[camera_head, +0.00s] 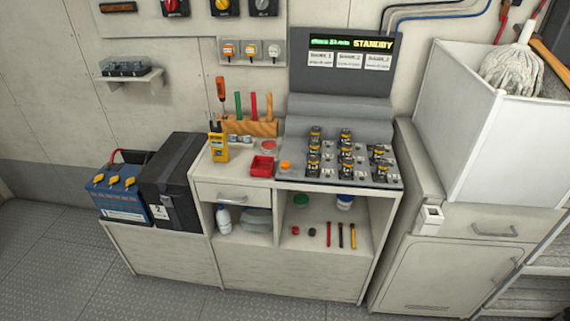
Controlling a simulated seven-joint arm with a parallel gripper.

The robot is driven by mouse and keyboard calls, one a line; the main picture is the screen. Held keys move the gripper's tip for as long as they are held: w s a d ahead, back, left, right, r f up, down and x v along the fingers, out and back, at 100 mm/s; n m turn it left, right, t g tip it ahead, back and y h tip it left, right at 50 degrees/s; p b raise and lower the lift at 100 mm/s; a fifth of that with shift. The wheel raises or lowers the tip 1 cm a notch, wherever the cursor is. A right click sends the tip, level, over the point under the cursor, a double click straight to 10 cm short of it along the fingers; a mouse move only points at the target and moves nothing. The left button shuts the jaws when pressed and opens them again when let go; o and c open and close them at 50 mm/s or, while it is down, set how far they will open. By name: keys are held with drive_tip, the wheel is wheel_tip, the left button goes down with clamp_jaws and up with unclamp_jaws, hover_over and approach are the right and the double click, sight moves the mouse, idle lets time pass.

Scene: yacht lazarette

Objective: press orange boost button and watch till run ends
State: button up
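An orange button (285,166) sits at the left end of the dark console panel (313,180) on top of the white cabinet. Its lettering is too small to read. A dark display board (345,68) stands behind the panel; its screen (352,44) shows green text and the word STANDBY in yellow. Three white label cards sit under the screen. Several black and yellow cells (345,153) stand in rows on the panel, right of the button. Nothing covers the button. My gripper is not in view.
Left of the button are a red tray (262,166), a yellow meter (219,147) and a wooden tool rack (250,127). A blue battery (120,192) and a black box (172,180) stand farther left. A white bin (488,130) with a mop stands right. The floor in front is clear.

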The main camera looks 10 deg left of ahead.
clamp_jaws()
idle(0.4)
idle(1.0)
